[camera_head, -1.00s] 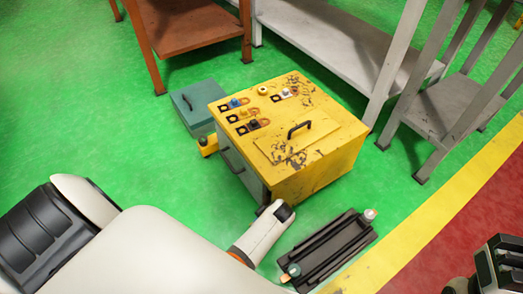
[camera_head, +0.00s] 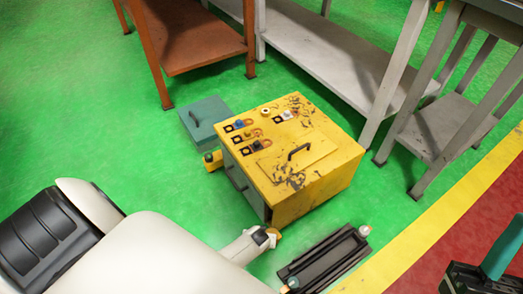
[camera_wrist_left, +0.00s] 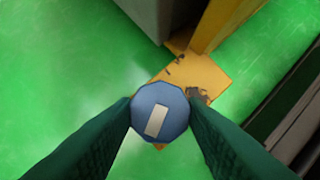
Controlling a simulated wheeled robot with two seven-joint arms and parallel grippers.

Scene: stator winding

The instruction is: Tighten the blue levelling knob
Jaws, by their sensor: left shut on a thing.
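The blue levelling knob (camera_wrist_left: 160,113), faceted with a white rectangular mark on top, shows in the left wrist view. It sits over a scuffed yellow foot plate (camera_wrist_left: 207,75). My left gripper (camera_wrist_left: 160,104) is shut on the knob, with a green finger touching each side. In the head view my left arm hides the fingers and the knob. The yellow cabinet (camera_head: 318,158) stands just beyond my left wrist (camera_head: 250,243). My right gripper (camera_head: 490,262) is at the lower right edge, partly cut off. One green finger shows, so its opening cannot be told.
A dark slotted tray (camera_head: 325,258) lies on the floor right of my left wrist. A teal box (camera_head: 204,115) stands behind the cabinet's left side. An orange table (camera_head: 195,48) and grey benches (camera_head: 325,60) stand at the back. Green floor is open at the left.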

